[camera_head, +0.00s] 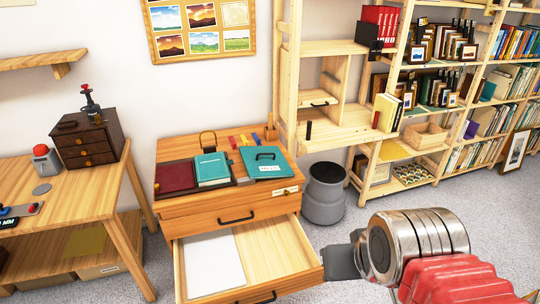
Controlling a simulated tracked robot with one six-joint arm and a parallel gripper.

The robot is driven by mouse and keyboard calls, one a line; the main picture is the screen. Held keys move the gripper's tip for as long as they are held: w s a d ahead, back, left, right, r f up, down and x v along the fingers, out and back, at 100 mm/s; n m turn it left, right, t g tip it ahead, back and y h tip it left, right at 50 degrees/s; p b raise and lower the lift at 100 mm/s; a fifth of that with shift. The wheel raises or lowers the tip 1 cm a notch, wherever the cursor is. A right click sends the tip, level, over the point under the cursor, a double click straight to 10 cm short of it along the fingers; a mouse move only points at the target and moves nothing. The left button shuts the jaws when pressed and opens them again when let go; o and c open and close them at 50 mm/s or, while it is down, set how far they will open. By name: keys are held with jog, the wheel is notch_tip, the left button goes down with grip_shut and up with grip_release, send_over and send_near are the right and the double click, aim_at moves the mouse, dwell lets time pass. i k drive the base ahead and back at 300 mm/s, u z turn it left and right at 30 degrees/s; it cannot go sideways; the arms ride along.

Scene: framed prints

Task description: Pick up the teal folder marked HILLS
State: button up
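A teal folder (255,173) with a dark handle and a small white label lies on top of the wooden drawer cabinet (205,212), at its right side. The label's lettering is too small to read with certainty. A second teal item, shaped like a book (211,170), lies to its left. My gripper (338,263) is at the lower right, by the right front corner of the open lower drawer (272,262). It is below and to the right of the folder, apart from it. Its fingers are seen edge-on, so its opening is unclear.
A dark red book (175,177) lies at the cabinet top's left. The open drawer holds a white sheet (213,262). A grey bin (324,195) stands right of the cabinet, before the shelves (345,130). A wooden desk (75,190) stands left. Carpet is clear at right.

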aim_at(260, 161)
jog(key=u, duration=0.05)
jog(key=i, duration=0.7)
jog(key=u, duration=0.5)
jog(key=i, duration=0.65)
jog(key=u, duration=0.4)
